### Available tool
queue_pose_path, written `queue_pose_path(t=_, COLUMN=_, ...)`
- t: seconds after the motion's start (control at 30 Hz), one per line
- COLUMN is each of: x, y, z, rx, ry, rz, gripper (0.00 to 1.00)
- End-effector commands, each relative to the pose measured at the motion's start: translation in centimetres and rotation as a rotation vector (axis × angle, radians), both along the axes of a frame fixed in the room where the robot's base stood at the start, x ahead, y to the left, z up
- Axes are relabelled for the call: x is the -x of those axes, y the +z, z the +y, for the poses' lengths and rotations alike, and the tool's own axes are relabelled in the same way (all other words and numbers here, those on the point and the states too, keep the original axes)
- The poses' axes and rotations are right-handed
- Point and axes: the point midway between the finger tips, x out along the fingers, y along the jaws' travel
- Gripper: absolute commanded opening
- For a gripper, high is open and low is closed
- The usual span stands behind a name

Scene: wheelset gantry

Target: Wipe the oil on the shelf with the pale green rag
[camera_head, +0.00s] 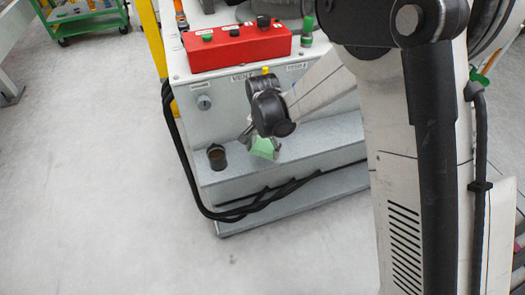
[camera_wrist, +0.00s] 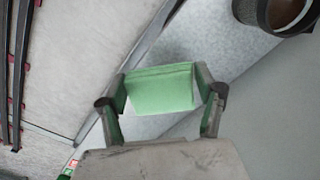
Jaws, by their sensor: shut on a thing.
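The pale green rag (camera_wrist: 160,89) is held between the two fingers of my gripper (camera_wrist: 161,90) in the wrist view. In the head view the rag (camera_head: 263,147) hangs under my gripper (camera_head: 262,141), just over or on the grey shelf (camera_head: 312,140) of the machine. I cannot tell whether the rag touches the shelf. The shelf surface also shows in the wrist view (camera_wrist: 215,50) around the rag. I see no clear oil patch; it may be hidden by the rag, the gripper or my arm.
A dark open cup (camera_head: 217,157) stands on the shelf left of the rag; it shows at the wrist view's upper right (camera_wrist: 279,14). A red control box (camera_head: 237,47) sits on top of the machine. Black cables (camera_head: 190,165) hang around its left edge.

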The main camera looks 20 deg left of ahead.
Motion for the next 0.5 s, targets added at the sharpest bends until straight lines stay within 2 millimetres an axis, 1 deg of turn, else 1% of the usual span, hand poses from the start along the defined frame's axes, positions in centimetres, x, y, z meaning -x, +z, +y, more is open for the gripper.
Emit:
queue_pose_path(t=0.03, x=0.0, y=0.64, z=0.0, rx=0.0, ry=0.0, rz=0.0, gripper=0.45)
queue_pose_path(t=0.13, x=-0.02, y=1.12, z=0.02, rx=0.0, ry=0.0, rz=0.0, gripper=0.45)
queue_pose_path(t=0.5, x=-0.02, y=1.27, z=0.02, rx=0.0, ry=0.0, rz=0.0, gripper=0.45)
